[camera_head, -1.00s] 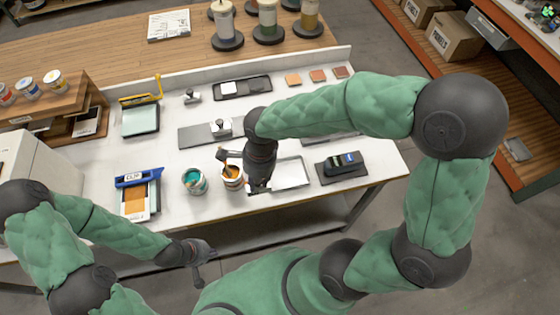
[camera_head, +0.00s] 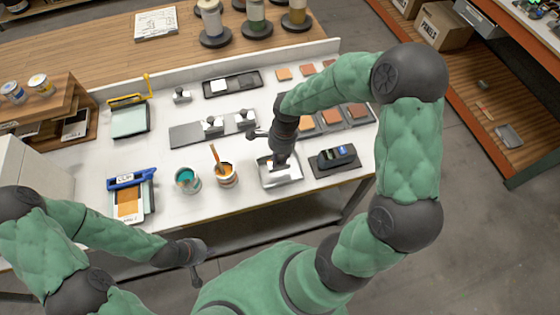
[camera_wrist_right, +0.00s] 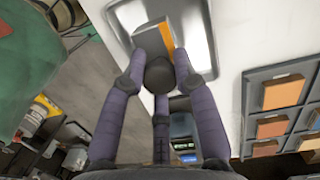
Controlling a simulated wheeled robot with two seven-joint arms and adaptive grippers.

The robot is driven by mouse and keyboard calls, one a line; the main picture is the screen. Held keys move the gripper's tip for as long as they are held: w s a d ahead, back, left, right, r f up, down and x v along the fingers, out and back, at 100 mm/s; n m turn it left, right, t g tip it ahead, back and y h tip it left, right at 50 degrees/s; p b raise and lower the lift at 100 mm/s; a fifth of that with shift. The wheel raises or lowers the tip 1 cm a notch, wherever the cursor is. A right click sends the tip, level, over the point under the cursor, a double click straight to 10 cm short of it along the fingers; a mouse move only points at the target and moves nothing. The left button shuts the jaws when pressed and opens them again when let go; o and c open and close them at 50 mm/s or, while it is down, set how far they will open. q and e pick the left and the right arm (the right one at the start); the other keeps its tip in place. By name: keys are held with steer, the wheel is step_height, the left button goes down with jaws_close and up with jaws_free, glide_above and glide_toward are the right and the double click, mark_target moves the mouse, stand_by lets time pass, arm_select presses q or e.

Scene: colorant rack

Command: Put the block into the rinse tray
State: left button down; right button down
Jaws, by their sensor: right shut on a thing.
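The rinse tray (camera_head: 294,177) is the shallow silvery tray near the front edge of the bench. My right gripper (camera_head: 279,161) is above it. In the head view the block is mostly hidden by the gripper. My left gripper (camera_head: 200,262) is off the bench front, its jaws unclear.
An orange tin (camera_head: 228,180) with a stick and a teal tin (camera_head: 187,183) stand left of the tray. A dark mat with a device (camera_head: 337,157) lies to its right. Two knobbed blocks (camera_head: 213,124) stand on a grey plate behind. Coloured tiles (camera_head: 332,117) lie behind the device.

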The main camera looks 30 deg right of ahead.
mark_target(280, 162)
steer(key=shift+d+f, duration=0.15)
steer(key=shift+f, duration=0.05)
steer(key=shift+w+d+f, duration=0.1)
steer(key=shift+f, duration=0.8)
steer(key=shift+w+d+f, duration=0.1)
steer(key=shift+f, duration=0.75)
steer(key=shift+f+b, duration=0.15)
steer(key=shift+b, duration=0.2)
steer(key=c, duration=1)
jaws_free()
steer(key=shift+s, duration=0.1)
steer(key=shift+o, duration=0.2)
